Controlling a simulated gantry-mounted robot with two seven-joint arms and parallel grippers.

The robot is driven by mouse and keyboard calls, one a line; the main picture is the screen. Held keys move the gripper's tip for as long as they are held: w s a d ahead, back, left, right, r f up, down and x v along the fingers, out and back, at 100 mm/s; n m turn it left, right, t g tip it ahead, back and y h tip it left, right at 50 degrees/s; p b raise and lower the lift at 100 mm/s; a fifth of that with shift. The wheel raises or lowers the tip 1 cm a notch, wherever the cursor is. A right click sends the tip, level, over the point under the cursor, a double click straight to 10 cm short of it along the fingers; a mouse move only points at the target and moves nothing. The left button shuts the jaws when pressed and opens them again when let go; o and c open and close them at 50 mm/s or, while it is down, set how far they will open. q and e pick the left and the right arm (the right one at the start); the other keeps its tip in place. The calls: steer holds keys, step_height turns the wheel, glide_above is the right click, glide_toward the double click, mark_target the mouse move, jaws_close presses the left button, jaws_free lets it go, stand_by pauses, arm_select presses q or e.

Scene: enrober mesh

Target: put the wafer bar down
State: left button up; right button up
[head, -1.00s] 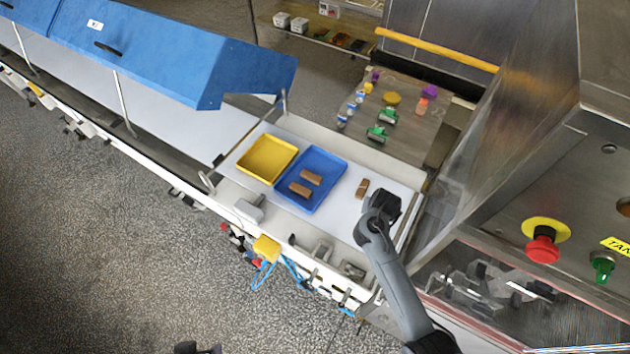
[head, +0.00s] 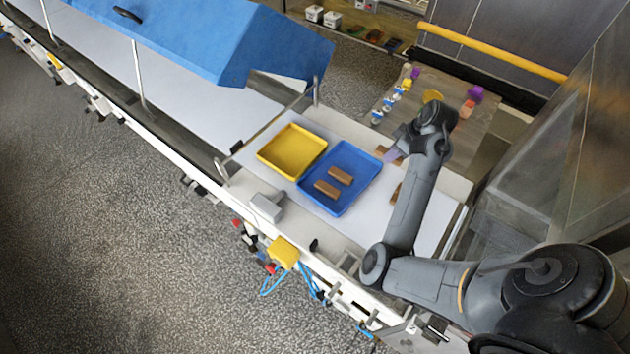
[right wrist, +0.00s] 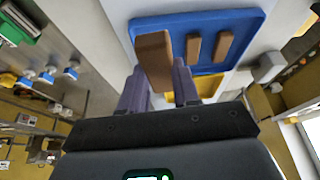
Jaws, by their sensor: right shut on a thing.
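My right gripper (head: 391,155) is shut on a brown wafer bar (head: 383,151), held by the far right corner of the blue tray (head: 347,150). In the right wrist view the held bar (right wrist: 154,58) sticks out between the two fingers (right wrist: 159,88) and overlaps the tray's edge; its height over the surface is unclear. Two brown bars (head: 340,176) (head: 327,189) lie side by side in the blue tray. Another brown piece (head: 396,193) on the white surface is partly hidden by my right arm. My left gripper is out of view.
A yellow tray (head: 291,151), empty, adjoins the blue tray on the left. A blue hood (head: 240,45) rises behind it on the left. Small bottles and coloured items stand on a table (head: 455,115) beyond.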

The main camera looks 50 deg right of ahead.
steer(key=shift+s+d+f, duration=0.2)
steer(key=shift+s+f, duration=0.1)
steer(key=shift+f, duration=0.4)
steer(key=shift+a+f+b, duration=0.1)
steer(key=shift+f+b, duration=0.05)
steer(key=shift+b, duration=0.25)
glide_above(351, 164)
steer(key=s, duration=0.1)
steer(key=f, duration=0.6)
steer(key=shift+s+f+p, duration=0.2)
steer(key=shift+f+p, duration=0.2)
step_height(351, 164, down, 3)
steer(key=shift+f, duration=0.15)
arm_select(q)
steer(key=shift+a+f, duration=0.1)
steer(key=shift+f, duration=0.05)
arm_select(e)
steer(key=shift+f, duration=0.35)
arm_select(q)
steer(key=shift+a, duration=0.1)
arm_select(e)
steer(key=shift+f, duration=0.15)
steer(key=o, duration=0.8)
